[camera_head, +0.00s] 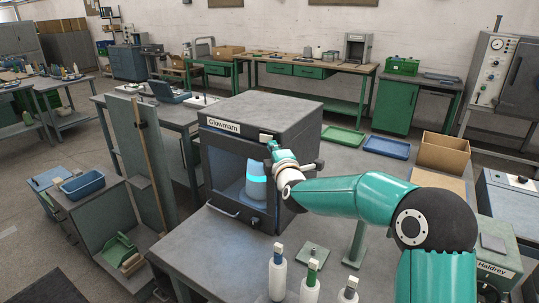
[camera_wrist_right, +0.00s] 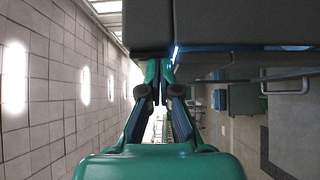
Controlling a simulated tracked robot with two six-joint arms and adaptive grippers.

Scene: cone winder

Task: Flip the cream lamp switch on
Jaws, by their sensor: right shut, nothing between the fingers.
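A small cream block (camera_head: 266,137), which looks like the lamp switch, sits at the upper right of the front of the dark grey cabinet (camera_head: 290,112) labelled Glowmarn. Whether it is on or off is too small to tell. My right gripper (camera_head: 271,147) is shut and empty just below and beside this block; I cannot tell whether they touch. In the right wrist view the shut fingertips (camera_wrist_right: 160,68) are close to dark grey cabinet surfaces, and the switch cannot be made out. My left gripper is not in view.
A blue and white cone (camera_head: 256,182) stands inside the cabinet behind its front window. Several white bottles (camera_head: 278,278) stand on the grey table in front. A green tray (camera_head: 342,135), a blue tray (camera_head: 387,147) and a cardboard box (camera_head: 443,153) lie behind my right arm.

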